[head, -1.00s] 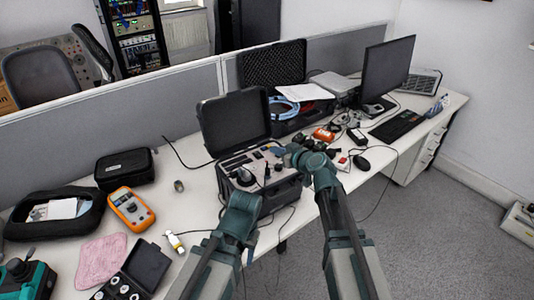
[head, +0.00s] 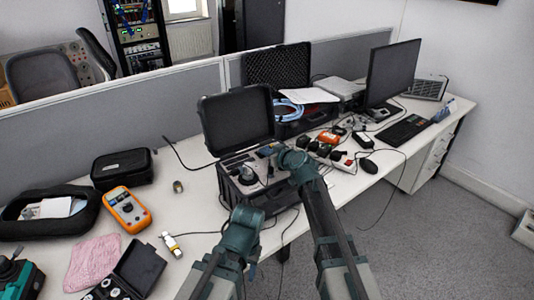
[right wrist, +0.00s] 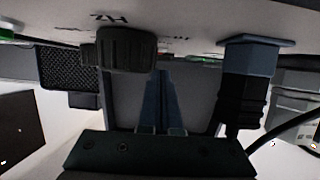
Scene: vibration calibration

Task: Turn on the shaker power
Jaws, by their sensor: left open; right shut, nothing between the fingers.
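The shaker unit (head: 228,180) is a black case with its lid (head: 238,118) raised, standing on the desk in the middle of the head view. A round dark part (head: 248,176) stands on its panel. My right gripper (head: 279,152) is over the right part of the panel and hides some of it. In the right wrist view its fingers (right wrist: 161,100) are shut and empty, between a black knob (right wrist: 127,49) and a blue and black connector (right wrist: 243,85). I cannot make out the power switch for certain. My left gripper (head: 246,212) is open, empty, in front of the case.
A second open black case (head: 275,75) stands behind. To the right are a power strip (head: 343,161), mouse (head: 368,166), keyboard (head: 405,130) and monitor (head: 393,72). An orange multimeter (head: 127,209) and a black pouch (head: 122,168) lie left. Loose cables hang at the desk's front edge.

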